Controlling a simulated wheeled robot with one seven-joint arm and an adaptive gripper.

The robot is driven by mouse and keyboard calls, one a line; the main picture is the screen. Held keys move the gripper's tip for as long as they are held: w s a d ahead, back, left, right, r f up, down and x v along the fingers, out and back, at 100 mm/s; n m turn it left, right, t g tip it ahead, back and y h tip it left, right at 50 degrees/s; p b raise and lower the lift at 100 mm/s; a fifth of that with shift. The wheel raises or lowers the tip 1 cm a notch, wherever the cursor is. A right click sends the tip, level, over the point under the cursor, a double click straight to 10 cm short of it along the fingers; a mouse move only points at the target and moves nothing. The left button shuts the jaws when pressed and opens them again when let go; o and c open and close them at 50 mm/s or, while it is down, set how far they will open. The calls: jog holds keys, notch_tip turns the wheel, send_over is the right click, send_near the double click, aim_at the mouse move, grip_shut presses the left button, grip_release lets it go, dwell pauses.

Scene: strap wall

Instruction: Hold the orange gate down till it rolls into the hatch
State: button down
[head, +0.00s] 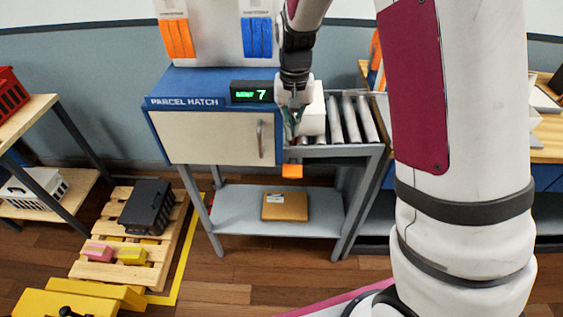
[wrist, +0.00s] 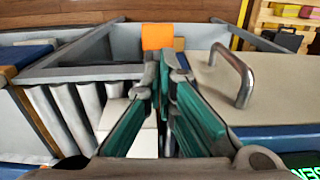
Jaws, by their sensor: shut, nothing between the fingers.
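The orange gate tab (head: 292,171) shows below the front edge of the roller table, by the hatch's right side. It also shows in the wrist view (wrist: 157,36), just beyond my fingertips. My gripper (head: 291,134) is shut and empty, pointing down between the hatch and a white box (head: 313,118). Its green fingers nearly meet in the wrist view (wrist: 165,58); I cannot tell whether they touch the gate. The white box sits on the rollers, partly hidden behind my gripper. The parcel hatch (head: 205,136) is a blue cabinet with a closed cream door and a metal handle.
Grey rollers (head: 352,118) run right of the box. The door handle (wrist: 236,75) stands out close to my fingers. A brown parcel (head: 285,206) lies on the lower shelf. A pallet (head: 108,270) stands lower left.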

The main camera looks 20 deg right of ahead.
aim_at(291, 171)
jog(key=shift+f, duration=0.15)
notch_tip(291, 171, down, 14)
jog(key=shift+r+p, duration=0.15)
jog(key=shift+p, duration=0.5)
